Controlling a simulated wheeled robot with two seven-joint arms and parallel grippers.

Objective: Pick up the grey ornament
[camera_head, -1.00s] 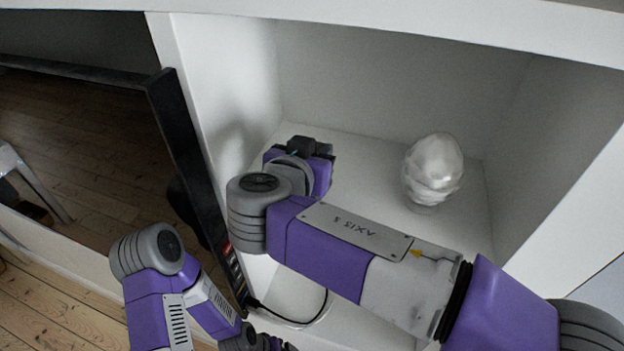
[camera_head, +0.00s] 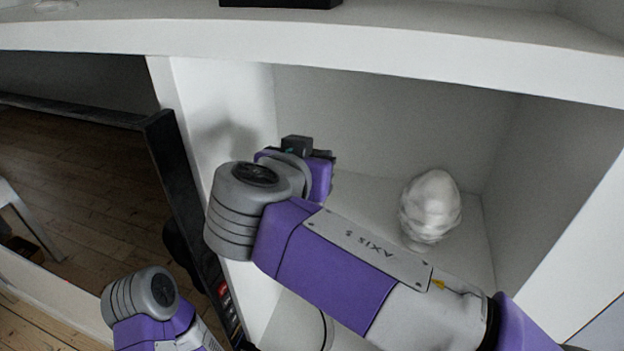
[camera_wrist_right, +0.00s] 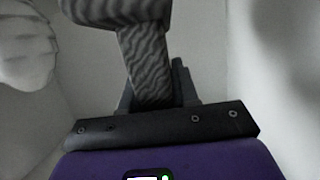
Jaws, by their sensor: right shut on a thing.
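The grey ornament (camera_wrist_right: 147,50), with a wavy striped surface and a wider block at its top, stands between the fingers of my right gripper (camera_wrist_right: 154,92) in the right wrist view. The gripper is shut on its narrow stem. In the head view my right arm reaches into the white shelf compartment; its wrist hides the fingers and the grey ornament. My left arm shows at the lower left of the head view, with its gripper out of the picture.
A white, lumpy, head-shaped ornament (camera_head: 430,206) stands in the compartment, right of my right wrist; it also shows in the wrist view (camera_wrist_right: 27,45). The shelf board (camera_head: 400,60) is above. A black screen (camera_head: 178,180) stands left of the compartment wall.

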